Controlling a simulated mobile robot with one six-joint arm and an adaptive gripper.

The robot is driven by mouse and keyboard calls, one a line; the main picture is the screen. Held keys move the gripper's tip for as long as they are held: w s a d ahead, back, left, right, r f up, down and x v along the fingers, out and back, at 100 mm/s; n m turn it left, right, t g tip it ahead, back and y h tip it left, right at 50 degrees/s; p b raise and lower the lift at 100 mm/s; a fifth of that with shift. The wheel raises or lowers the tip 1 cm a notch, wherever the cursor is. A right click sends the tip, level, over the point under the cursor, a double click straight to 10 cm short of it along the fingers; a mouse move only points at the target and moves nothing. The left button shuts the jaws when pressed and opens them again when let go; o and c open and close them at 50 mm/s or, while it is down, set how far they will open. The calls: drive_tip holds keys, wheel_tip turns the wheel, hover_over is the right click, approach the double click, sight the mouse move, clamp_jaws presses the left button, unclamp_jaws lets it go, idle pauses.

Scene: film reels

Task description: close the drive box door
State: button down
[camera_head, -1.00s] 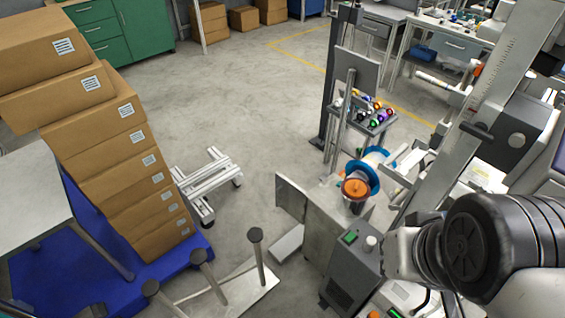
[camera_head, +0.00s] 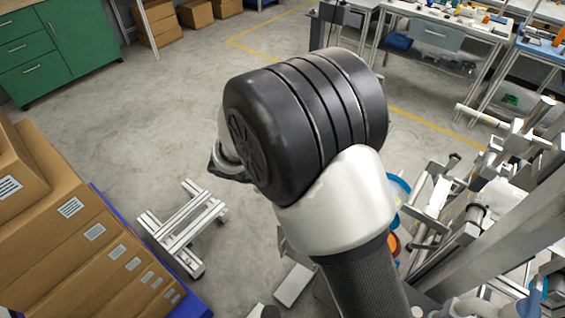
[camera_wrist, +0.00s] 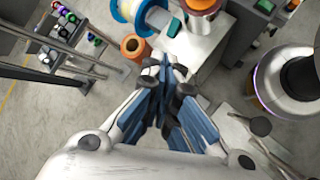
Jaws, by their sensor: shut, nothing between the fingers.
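The drive box is a grey metal cabinet in the wrist view (camera_wrist: 203,50), just beyond and to the right of my fingertips. My gripper (camera_wrist: 171,76) shows its dark blue-grey fingers together, with nothing held. I cannot tell whether the fingertips touch the box. A small part of what looks like the drive box door (camera_head: 284,242) shows beside my arm in the head view. My arm hides most of the box and door there, so the door's angle cannot be told. My gripper is not clearly visible in the head view.
A blue-rimmed reel (camera_wrist: 140,14) and an orange spool (camera_wrist: 133,47) sit beside the box. A metal frame (camera_head: 186,228) stands on the floor at the left, near stacked cartons (camera_head: 70,245). The floor between the frame and the green cabinet (camera_head: 65,45) is clear.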

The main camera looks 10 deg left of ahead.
drive_tip(key=s+a+f+n+t, duration=0.15)
drive_tip(key=a+f+n, duration=0.3)
drive_tip(key=f, duration=0.45)
drive_tip(key=a+f+n+t, duration=0.35)
drive_tip(key=a+f, duration=0.25)
drive_tip(key=f, duration=0.3)
drive_tip(key=n+t+y, duration=0.2)
drive_tip(key=n, duration=0.5)
approach(279, 229)
drive_tip(key=b+x, duration=0.3)
drive_tip(key=x, duration=0.1)
drive_tip(key=shift+d+f+b, duration=0.15)
drive_tip(key=shift+f+b, duration=0.2)
drive_tip(key=shift+f, duration=0.1)
drive_tip(key=shift+w+d+r, duration=0.1)
drive_tip(key=shift+w+d, duration=0.1)
drive_tip(key=shift+w, duration=0.35)
drive_tip(key=shift+w, duration=0.15)
